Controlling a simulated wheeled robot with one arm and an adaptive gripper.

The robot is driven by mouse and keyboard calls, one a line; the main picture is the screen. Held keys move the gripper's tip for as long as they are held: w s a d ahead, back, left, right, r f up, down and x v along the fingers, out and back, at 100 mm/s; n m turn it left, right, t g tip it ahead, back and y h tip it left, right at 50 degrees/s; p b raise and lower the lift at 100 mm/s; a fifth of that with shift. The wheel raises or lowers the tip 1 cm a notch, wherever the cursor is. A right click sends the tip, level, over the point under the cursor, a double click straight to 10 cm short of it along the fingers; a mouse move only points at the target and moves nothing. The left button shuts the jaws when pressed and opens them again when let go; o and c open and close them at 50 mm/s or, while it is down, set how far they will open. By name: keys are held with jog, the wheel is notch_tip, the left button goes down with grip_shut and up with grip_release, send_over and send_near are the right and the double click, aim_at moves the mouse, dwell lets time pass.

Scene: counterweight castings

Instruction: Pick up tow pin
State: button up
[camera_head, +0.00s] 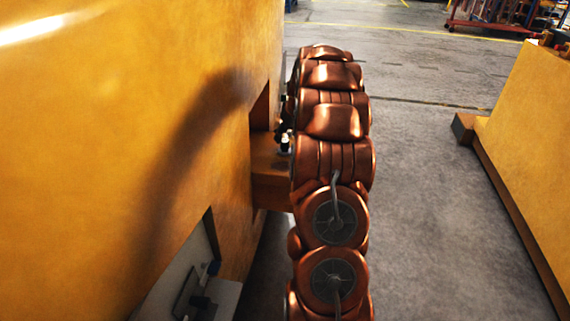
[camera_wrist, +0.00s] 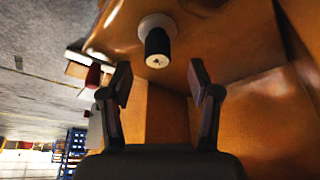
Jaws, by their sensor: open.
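In the wrist view, the tow pin appears as a black cylinder (camera_wrist: 157,44) with a pale round collar, set against an orange-brown surface. The two fingers of my gripper (camera_wrist: 164,84) are apart, one on each side, with nothing between them. The pin lies just beyond the fingertips and near the middle of the gap, and no finger touches it. In the head view, a small black and white piece (camera_head: 286,143) that looks like the pin stands at the ledge (camera_head: 271,172). My arm partly hides that spot, and the fingers cannot be told clearly there.
A large yellow-orange casting wall (camera_head: 130,120) fills the left, with an opening by the ledge. A grey shelf (camera_head: 222,297) with dark fittings is at lower left. Another yellow block (camera_head: 530,140) stands right. Bare concrete floor (camera_head: 420,180) lies between. A red rack (camera_head: 490,18) is far back.

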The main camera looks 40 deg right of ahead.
aim_at(285, 140)
jog(key=shift+x, duration=2.3)
jog(key=shift+d, duration=0.1)
grip_shut()
